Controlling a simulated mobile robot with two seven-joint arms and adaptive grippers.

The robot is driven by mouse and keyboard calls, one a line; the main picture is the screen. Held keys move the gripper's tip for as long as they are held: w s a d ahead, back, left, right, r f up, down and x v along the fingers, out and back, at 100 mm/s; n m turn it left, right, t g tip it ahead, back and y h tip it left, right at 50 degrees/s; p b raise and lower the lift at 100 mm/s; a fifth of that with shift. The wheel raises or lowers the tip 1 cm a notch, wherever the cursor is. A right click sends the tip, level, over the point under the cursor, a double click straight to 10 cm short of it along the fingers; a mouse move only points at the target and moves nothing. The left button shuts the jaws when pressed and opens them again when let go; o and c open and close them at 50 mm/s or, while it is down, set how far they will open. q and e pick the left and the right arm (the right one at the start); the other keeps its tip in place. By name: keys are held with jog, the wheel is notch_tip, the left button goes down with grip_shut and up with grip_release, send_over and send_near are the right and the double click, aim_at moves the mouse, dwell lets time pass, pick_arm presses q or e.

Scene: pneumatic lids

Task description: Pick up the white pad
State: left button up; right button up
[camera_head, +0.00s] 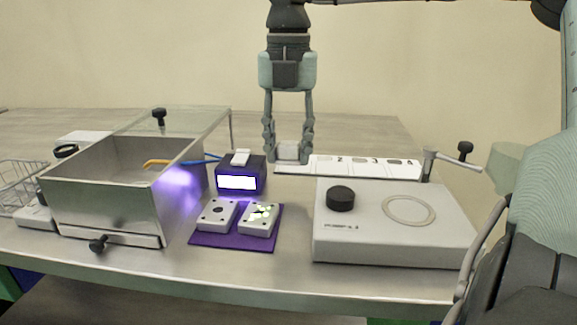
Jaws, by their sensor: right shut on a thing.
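The white pad (287,151) is a small pale block between the fingertips of my right gripper (288,153). The gripper points straight down and is shut on the pad. The pad is at the left end of a white strip (345,168) with numbered places. I cannot tell whether the pad touches the strip or is just above it. My left gripper is not in view.
A metal box (105,208) with a raised clear lid (180,121) stands at left. A purple device (240,182) and purple mat (232,240) with two white blocks are in the middle. A white machine (385,240) with a black knob (340,198) stands at right.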

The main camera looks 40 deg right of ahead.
notch_tip(320, 180, up, 11)
notch_tip(320, 180, up, 11)
jog(key=p, duration=0.1)
send_over(288, 145)
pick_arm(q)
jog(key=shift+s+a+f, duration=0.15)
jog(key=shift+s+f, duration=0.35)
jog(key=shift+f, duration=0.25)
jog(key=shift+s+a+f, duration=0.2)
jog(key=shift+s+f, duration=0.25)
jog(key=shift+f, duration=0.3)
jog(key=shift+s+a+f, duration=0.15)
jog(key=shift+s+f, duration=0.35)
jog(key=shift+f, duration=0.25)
pick_arm(e)
jog(key=shift+r, duration=0.65)
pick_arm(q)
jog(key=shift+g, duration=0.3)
pick_arm(e)
jog(key=o, duration=0.5)
jog(key=c, duration=0.4)
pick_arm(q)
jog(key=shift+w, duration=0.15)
pick_arm(e)
jog(key=shift+o, duration=0.2)
jog(key=shift+d+f, duration=0.1)
jog(key=shift+f, duration=0.05)
